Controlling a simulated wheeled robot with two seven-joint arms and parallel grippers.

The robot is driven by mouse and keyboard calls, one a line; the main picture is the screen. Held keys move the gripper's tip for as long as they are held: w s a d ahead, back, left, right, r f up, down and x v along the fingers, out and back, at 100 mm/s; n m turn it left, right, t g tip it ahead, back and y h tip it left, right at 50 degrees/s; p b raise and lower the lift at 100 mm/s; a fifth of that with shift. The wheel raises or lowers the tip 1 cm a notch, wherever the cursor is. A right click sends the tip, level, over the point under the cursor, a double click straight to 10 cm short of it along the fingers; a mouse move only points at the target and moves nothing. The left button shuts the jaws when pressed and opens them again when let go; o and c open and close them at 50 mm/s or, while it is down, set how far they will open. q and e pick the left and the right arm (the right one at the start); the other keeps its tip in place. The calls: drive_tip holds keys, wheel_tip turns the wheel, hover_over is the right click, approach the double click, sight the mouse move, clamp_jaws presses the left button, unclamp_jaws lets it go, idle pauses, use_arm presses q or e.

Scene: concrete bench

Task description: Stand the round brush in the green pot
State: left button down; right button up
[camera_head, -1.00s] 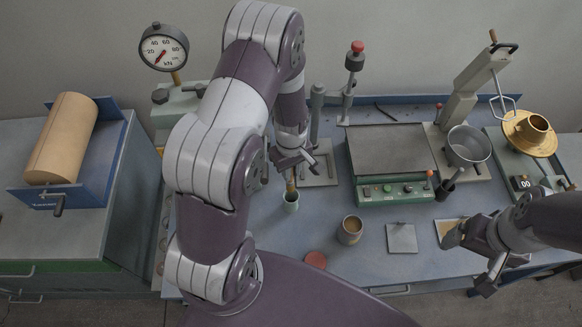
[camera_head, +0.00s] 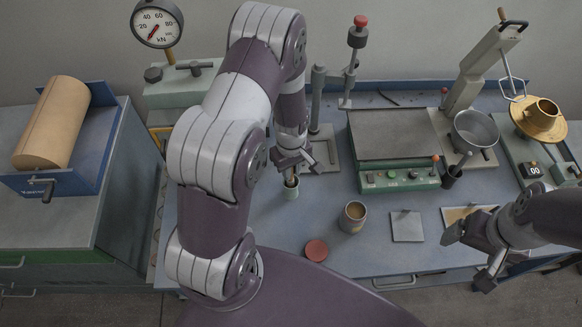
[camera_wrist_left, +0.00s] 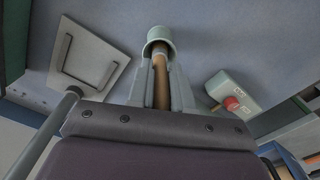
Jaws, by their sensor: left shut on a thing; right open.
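The green pot (camera_head: 291,190) stands upright on the bench left of centre; it also shows in the left wrist view (camera_wrist_left: 158,36). My left gripper (camera_head: 290,167) is just above it, shut on the round brush (camera_head: 291,180). The brush's brown handle (camera_wrist_left: 161,85) runs between the fingers, and its far end enters the pot's mouth. The brush end inside the pot is hidden, so I cannot tell whether it touches the bottom. My right gripper (camera_head: 466,261) is open and empty near the bench's front right edge.
A press stand (camera_head: 319,105) is close behind the left gripper.

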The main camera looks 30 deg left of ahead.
use_arm(q)
drive_tip(key=c, duration=0.9)
unclamp_jaws()
drive_tip(key=shift+c, duration=0.2)
drive_tip(key=shift+r, duration=0.1)
wheel_tip(320, 180, up, 12)
drive_tip(key=shift+f+b, duration=0.15)
drive_tip(key=shift+b, duration=0.75)
drive_tip(key=shift+r, duration=0.4)
drive_tip(key=shift+s+f+m, duration=0.1)
drive_tip(key=shift+f+m, duration=0.1)
drive_tip(key=shift+m, duration=0.8)
drive_tip(key=s+d+r+m+t, duration=0.1)
drive_tip(key=s+d+r+m, duration=0.3)
drive_tip(key=s+m, duration=0.4)
drive_tip(key=shift+s+d+r+m, duration=0.2)
drive_tip(key=shift+d+m, duration=0.4)
drive_tip(key=shift+m, duration=0.4)
